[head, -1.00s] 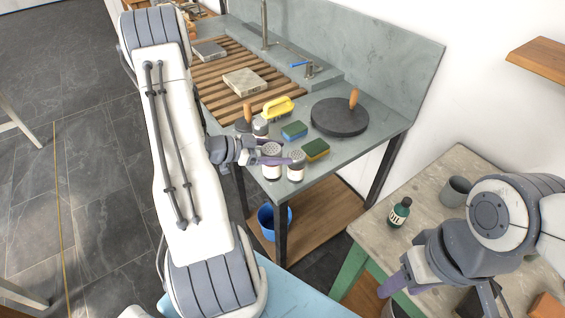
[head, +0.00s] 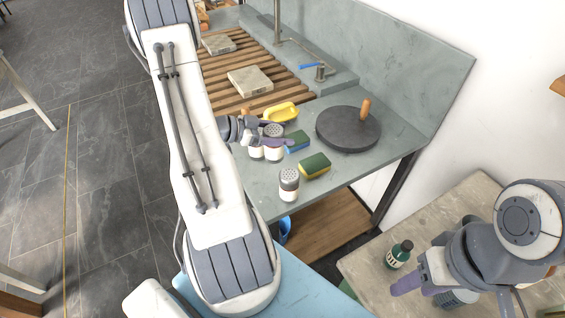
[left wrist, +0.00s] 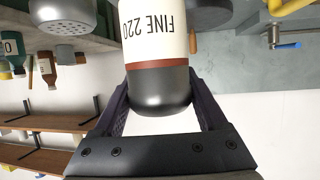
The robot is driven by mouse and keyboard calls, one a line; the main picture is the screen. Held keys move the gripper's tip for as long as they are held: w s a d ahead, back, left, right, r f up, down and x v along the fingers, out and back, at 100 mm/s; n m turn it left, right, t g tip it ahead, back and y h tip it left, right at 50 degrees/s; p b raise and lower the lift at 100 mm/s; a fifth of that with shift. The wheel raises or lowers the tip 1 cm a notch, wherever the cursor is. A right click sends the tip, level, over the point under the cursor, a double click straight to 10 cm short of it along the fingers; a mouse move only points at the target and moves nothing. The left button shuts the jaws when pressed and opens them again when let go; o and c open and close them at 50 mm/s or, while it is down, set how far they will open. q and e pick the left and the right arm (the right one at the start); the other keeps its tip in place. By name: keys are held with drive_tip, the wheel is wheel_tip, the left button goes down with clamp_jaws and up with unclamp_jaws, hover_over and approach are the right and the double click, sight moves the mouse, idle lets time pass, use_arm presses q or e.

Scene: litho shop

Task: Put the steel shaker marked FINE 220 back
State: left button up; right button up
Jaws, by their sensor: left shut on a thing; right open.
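The FINE 220 shaker (left wrist: 158,35) has a white label, a reddish band and a dark steel top. It is upside down in the left wrist view. My left gripper (left wrist: 160,112) is shut on its steel end. In the head view, my left gripper (head: 268,141) holds this shaker (head: 273,154) over the grey worktop, partly covering it. I cannot tell whether its base touches. A second shaker (head: 256,152) is just left of it, partly hidden. A third shaker (head: 289,187) stands nearer the front edge. My right gripper (head: 430,284) is open over the right table.
Bare worktop lies right of the front shaker.

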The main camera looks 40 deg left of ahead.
sight(281, 154)
use_arm(q)
wheel_tip(281, 154, down, 5)
drive_tip(key=shift+w+r, duration=0.1)
drive_tip(key=shift+w, duration=0.05)
wheel_tip(281, 154, down, 4)
drive_tip(key=shift+r+p, duration=0.25)
drive_tip(key=shift+p, duration=0.25)
drive_tip(key=shift+f, duration=0.25)
drive_tip(key=shift+f, duration=0.15)
drive_tip(key=o, duration=1.3)
drive_tip(key=shift+r, duration=0.2)
drive_tip(key=b+v, duration=0.2)
drive_tip(key=v, duration=1)
drive_tip(key=shift+b, duration=0.35)
